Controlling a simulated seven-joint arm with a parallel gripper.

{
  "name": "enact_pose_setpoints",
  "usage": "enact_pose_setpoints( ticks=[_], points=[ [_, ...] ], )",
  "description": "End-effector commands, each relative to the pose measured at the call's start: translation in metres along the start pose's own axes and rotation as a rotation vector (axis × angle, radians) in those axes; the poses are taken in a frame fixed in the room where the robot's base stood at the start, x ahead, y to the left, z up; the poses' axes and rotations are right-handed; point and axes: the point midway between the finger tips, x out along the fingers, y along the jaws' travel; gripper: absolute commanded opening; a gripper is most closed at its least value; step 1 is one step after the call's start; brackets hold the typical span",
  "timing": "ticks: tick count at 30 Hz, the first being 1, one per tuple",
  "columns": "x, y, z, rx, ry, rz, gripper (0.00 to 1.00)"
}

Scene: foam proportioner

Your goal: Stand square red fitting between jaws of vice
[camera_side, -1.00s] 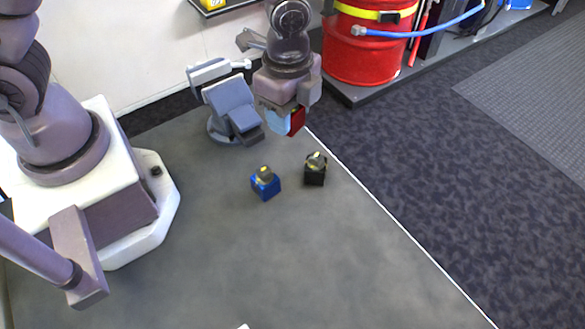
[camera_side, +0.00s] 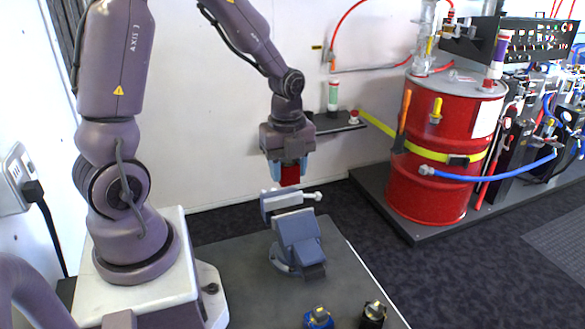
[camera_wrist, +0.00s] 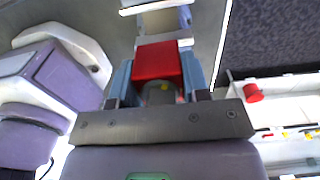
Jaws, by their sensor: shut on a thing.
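My gripper (camera_side: 290,172) is shut on the square red fitting (camera_side: 290,176), held between its pale blue fingers. The fitting hangs above the grey-blue vice (camera_side: 298,238), apart from its jaws as far as the side view shows. The vice jaws are at the top of its tilted body, and the space between them is hard to make out from this angle. In the wrist view, the red fitting (camera_wrist: 157,62) sits between the fingers of my gripper (camera_wrist: 158,78), with part of the vice (camera_wrist: 150,5) beyond it at the top edge. The fitting's lower end is hard to make out.
A blue block-shaped fitting (camera_side: 318,319) and a black one (camera_side: 373,314) stand on the grey table (camera_side: 250,290) at the front. A red drum (camera_side: 440,150) stands right of the table. A small shelf (camera_side: 340,125) is on the wall behind my gripper.

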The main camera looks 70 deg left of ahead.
Motion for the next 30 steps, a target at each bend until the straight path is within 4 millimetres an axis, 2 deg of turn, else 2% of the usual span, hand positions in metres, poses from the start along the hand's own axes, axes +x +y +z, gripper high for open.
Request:
enact_pose_setpoints(
  ticks=[30],
  points=[
    [0.075,0.0,0.0,0.003,0.0,0.002,0.11]
  ],
)
